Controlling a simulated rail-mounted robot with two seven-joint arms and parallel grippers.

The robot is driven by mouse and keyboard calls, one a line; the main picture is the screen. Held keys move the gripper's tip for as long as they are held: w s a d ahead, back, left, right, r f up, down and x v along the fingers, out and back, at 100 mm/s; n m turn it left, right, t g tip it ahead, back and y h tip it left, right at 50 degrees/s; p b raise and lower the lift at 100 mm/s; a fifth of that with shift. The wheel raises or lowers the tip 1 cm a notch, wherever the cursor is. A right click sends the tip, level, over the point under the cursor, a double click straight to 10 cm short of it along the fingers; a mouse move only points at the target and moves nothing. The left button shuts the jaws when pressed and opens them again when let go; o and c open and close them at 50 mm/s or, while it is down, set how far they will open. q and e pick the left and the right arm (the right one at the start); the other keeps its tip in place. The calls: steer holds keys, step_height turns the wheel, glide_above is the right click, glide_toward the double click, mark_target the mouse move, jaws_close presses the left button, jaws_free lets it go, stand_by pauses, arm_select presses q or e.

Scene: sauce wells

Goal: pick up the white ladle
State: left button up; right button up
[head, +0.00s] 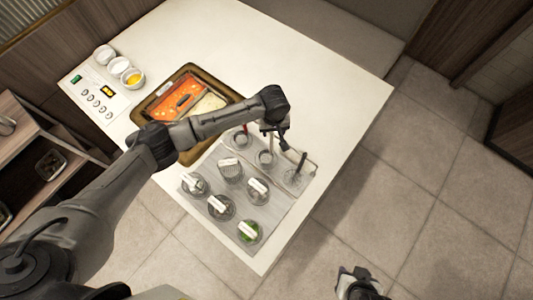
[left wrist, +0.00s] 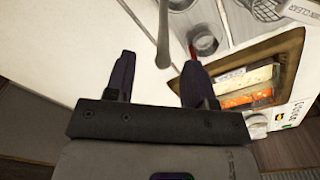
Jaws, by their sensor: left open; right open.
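In the left wrist view a pale grey-white handle (left wrist: 163,32), which looks like the white ladle's, comes down from the top edge and ends near the gap between my left fingertips. Its bowl is out of that view. In the head view I cannot clearly single out the white ladle near the gripper. My left gripper (head: 276,136) is over the wells at the back right of the metal well panel (head: 272,232). In the left wrist view its two fingers (left wrist: 160,65) are apart, with nothing clamped between them. My right gripper (head: 358,284) is open and empty over the floor.
The panel holds several round wells with white labels, one with green contents (head: 250,231). A dark-handled utensil (head: 302,165) and a red handle (head: 243,130) stand near my left gripper. A brown tray (head: 150,105) holds orange food. The counter's right side (head: 345,90) is clear.

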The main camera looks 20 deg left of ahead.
mark_target(272, 136)
arm_select(q)
steer(key=shift+a+f, duration=0.15)
steer(key=shift+f, duration=2.55)
jaws_close()
